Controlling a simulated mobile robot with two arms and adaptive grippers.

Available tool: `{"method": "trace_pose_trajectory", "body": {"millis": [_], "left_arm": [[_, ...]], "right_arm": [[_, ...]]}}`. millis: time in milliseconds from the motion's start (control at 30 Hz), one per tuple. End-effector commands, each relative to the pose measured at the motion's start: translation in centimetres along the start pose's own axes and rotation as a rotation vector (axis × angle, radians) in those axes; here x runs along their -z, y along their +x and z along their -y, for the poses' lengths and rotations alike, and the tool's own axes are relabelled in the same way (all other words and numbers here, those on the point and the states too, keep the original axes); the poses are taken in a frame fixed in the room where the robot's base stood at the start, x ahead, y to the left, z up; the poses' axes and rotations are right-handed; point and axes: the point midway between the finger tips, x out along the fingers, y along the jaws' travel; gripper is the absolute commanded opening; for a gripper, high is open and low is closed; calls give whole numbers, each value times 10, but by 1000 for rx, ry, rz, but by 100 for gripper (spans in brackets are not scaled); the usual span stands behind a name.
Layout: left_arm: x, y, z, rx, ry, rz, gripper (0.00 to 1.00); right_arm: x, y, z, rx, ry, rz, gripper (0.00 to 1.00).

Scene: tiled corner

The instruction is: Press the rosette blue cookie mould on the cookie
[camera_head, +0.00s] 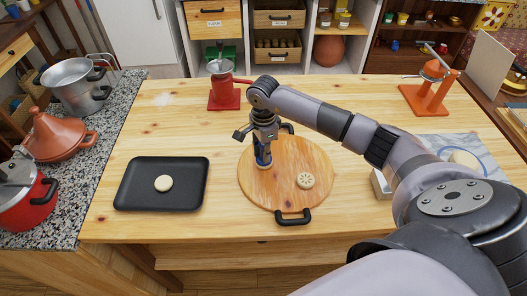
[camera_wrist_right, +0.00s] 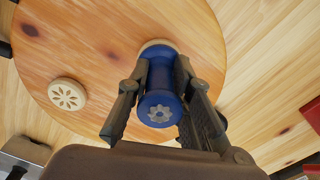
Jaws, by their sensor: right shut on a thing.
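The blue cookie mould (camera_head: 262,159) is upright over the round wooden board, and my right gripper (camera_head: 263,148) is shut on it. In the right wrist view my right gripper's fingers (camera_wrist_right: 158,100) flank the mould (camera_wrist_right: 158,82), whose near end bears a grey rosette. A pale cookie (camera_wrist_right: 157,44) shows at the mould's far end; it is mostly hidden, and I cannot tell whether mould and cookie touch. Another cookie (camera_head: 305,180) with a pressed flower pattern lies to the right on the board; it also shows in the wrist view (camera_wrist_right: 67,94). My left gripper is not in view.
The wooden board (camera_head: 285,150) has black handles. A black tray (camera_head: 137,194) with a plain cookie (camera_head: 163,183) lies to its left. A red grinder (camera_head: 224,92) stands behind, an orange press (camera_head: 429,92) at back right. The table's front middle is clear.

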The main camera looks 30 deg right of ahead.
Motion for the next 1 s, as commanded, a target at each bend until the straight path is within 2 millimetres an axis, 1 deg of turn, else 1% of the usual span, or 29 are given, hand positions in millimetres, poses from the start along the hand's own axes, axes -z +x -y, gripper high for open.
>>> {"method": "trace_pose_trajectory", "body": {"millis": [33, 67, 267, 367, 1000], "left_arm": [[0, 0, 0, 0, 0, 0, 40], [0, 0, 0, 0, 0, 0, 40], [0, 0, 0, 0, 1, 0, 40], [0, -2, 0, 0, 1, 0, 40], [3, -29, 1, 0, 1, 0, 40]], "right_arm": [[0, 4, -3, -10, -2, -2, 0], [0, 4, -3, -10, -2, -2, 0], [0, 4, -4, -11, -2, -2, 0], [0, 1, -3, -11, -2, -2, 0], [0, -54, 0, -2, 0, 0, 0]]}}
